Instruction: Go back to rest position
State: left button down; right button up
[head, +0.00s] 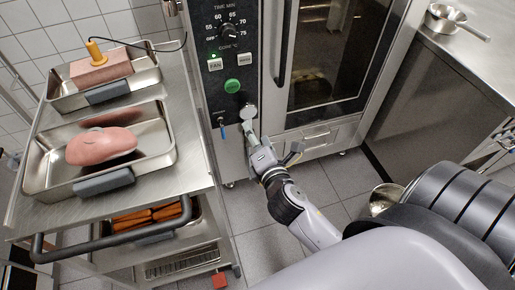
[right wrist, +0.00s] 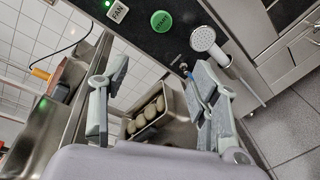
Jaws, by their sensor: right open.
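My right gripper (head: 273,141) is open and empty in front of the lower control panel of the oven (head: 330,60). In the right wrist view its two fingers (right wrist: 155,105) stand wide apart with nothing between their tips. A hand shower (head: 248,112) with a round white head hangs on the panel close to the gripper's left finger. It also shows in the right wrist view (right wrist: 203,38), just beyond the right-hand finger; I cannot tell whether they touch. My left gripper is in neither view.
At left stands a steel trolley (head: 195,165). Carrots (head: 150,218) lie below. A steel counter (head: 470,65) stands at right. Tiled floor (head: 262,240) shows between.

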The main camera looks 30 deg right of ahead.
jog(key=shift+s+a+f+m, duration=0.2)
jog(key=shift+s+f+m, duration=0.1)
jog(key=shift+f+m, duration=0.3)
jog(key=s+a+f+m+g+y, duration=0.1)
jog(key=s+f+m+g, duration=0.15)
jog(key=f, duration=0.85)
jog(key=s+a+f+m+g+y, duration=0.15)
jog(key=s+f, duration=0.25)
jog(key=f, duration=0.6)
jog(key=s+a+f+m+g+y, duration=0.1)
jog(key=s+f+m+g, duration=0.15)
jog(key=f, duration=0.85)
jog(key=s+f+m+g, duration=0.4)
jog(key=s+f, duration=0.5)
jog(key=s, duration=0.5)
jog(key=s+f+m+g, duration=0.4)
jog(key=s+f, duration=0.6)
jog(key=s, duration=0.5)
jog(key=shift+s+d+f+m+y, duration=0.15)
jog(key=shift+d+f+m+y, duration=0.2)
jog(key=shift+m, duration=0.8)
